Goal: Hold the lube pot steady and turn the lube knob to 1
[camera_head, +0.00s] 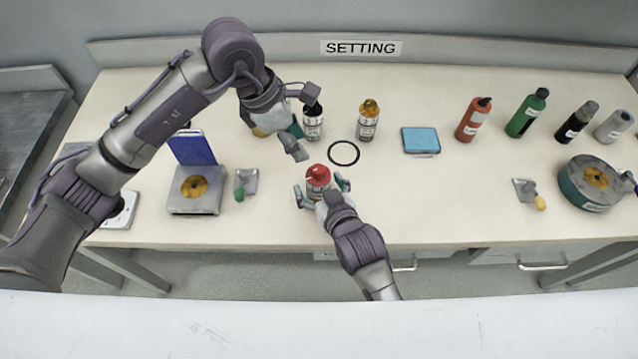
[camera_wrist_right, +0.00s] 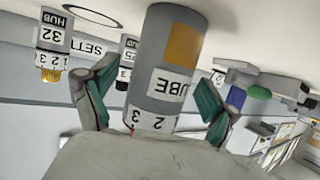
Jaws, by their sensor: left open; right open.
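The lube pot is a grey cylinder with a red knob (camera_head: 318,173) on top, upright near the table's front edge. In the right wrist view, upside down, the lube pot (camera_wrist_right: 172,55) shows an orange patch, a label ending in "UBE" and a number band with 2 and 3. A knob pointer cannot be made out. My right gripper (camera_head: 322,188) is open, its fingers on either side of the pot, with gaps visible in the wrist view (camera_wrist_right: 158,88). My left gripper (camera_head: 292,122) is open behind and left of the pot, above the table.
A dark-topped bottle (camera_head: 313,123) stands close by my left gripper, a yellow-topped bottle (camera_head: 367,122) to its right. A black ring (camera_head: 344,153) lies behind the pot.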

